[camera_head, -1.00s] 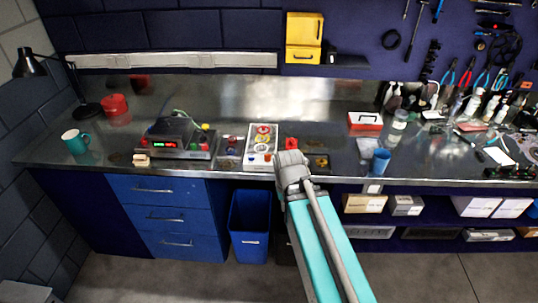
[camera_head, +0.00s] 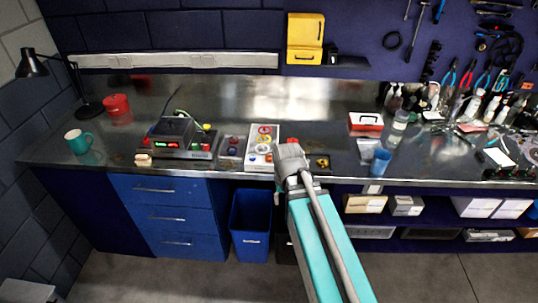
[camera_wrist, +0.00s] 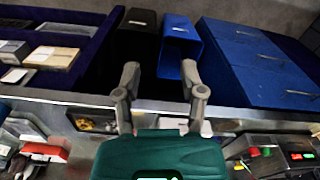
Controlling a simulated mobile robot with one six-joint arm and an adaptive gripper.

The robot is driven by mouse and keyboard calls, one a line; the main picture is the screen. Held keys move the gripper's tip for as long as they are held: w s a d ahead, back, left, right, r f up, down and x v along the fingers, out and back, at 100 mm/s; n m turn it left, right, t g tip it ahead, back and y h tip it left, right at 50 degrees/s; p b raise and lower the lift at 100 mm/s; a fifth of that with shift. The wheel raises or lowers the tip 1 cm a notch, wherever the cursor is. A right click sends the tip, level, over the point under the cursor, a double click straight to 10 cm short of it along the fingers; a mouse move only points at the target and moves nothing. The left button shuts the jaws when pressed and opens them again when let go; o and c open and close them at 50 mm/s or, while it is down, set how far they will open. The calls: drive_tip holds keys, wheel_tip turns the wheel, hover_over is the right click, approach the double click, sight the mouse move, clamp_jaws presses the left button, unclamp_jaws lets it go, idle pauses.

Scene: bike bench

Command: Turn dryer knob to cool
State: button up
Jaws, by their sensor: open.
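A white control box (camera_head: 251,160) with several coloured round controls lies on the bench, just left of my gripper. A dark device (camera_head: 180,138) with a red lit display stands further left; it also shows at the lower right of the wrist view (camera_wrist: 290,155). I cannot tell which is the dryer, and no knob setting is readable. My gripper (camera_wrist: 158,95) has its two fingers spread, with nothing between them, over the bench's front edge in the wrist view. In the head view my wrist hides the fingertips. The gripper's green body covers part of the bench.
A teal mug (camera_head: 78,141), a red pot (camera_head: 116,104) and a black lamp (camera_head: 32,66) stand at the left. A blue cup (camera_head: 380,161) and a red-and-white box (camera_head: 366,122) are to the right. A blue bin (camera_head: 250,222) and blue drawers (camera_head: 160,215) are below.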

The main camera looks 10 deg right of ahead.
sight(269, 155)
drive_tip(key=shift+o, duration=0.5)
drive_tip(key=w+r+m+p, duration=0.2)
drive_tip(key=w+r+p, duration=0.3)
drive_tip(key=w, duration=0.7)
drive_tip(key=w+r+m+p, duration=0.3)
drive_tip(key=w+r+p, duration=0.2)
drive_tip(key=w, duration=0.7)
drive_tip(key=shift+d+r+y+p, duration=0.15)
drive_tip(key=shift+r+y+p, duration=0.15)
drive_tip(key=shift+r, duration=0.35)
drive_tip(key=shift+s, duration=0.1)
drive_tip(key=shift+f, duration=0.2)
drive_tip(key=f+b, duration=1.3)
drive_tip(key=b, duration=0.1)
drive_tip(key=shift+a+f, duration=0.25)
drive_tip(key=shift+a, duration=0.05)
drive_tip(key=shift+w, duration=0.2)
clamp_jaws()
